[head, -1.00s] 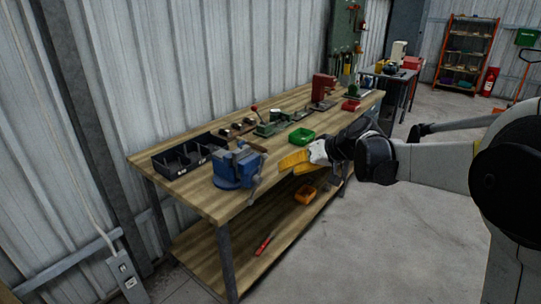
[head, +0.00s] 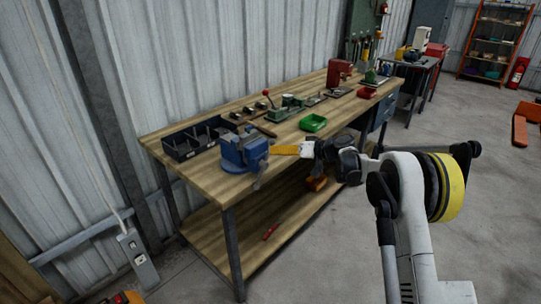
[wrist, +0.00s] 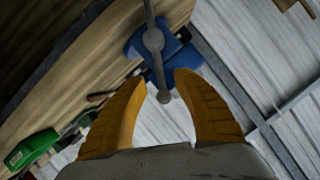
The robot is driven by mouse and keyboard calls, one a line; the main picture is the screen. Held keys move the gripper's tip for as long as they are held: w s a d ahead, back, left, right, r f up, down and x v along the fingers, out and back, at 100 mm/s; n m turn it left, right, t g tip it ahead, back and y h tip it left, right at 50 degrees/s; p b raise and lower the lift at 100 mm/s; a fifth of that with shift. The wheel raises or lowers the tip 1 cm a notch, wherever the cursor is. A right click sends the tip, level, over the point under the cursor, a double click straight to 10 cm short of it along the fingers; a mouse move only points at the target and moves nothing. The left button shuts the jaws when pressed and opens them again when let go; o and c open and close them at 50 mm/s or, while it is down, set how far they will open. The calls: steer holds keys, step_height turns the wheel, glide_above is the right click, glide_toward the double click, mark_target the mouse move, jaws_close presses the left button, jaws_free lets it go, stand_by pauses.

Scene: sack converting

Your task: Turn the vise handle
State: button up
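The blue vise (head: 243,152) is mounted on the bench near its front left corner. Its grey bar handle (head: 257,180) hangs at the front, and it also shows in the wrist view (wrist: 159,72) with a round knob at its end. My gripper (head: 275,150) has yellow fingers and is just right of the vise in the head view. In the wrist view the fingers (wrist: 160,77) are spread apart and empty. The handle's knob end appears in the gap between them, touching neither finger. Its exact depth from the fingertips is unclear.
The wooden workbench (head: 210,184) holds a black divided bin (head: 192,140) behind the vise and a green bin (head: 313,122) to the right. Several hand tools and machines stand farther along it. The lower shelf holds a red tool (head: 270,231).

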steer(key=shift+b+x, duration=0.4)
steer(key=shift+x, duration=1.45)
jaws_close()
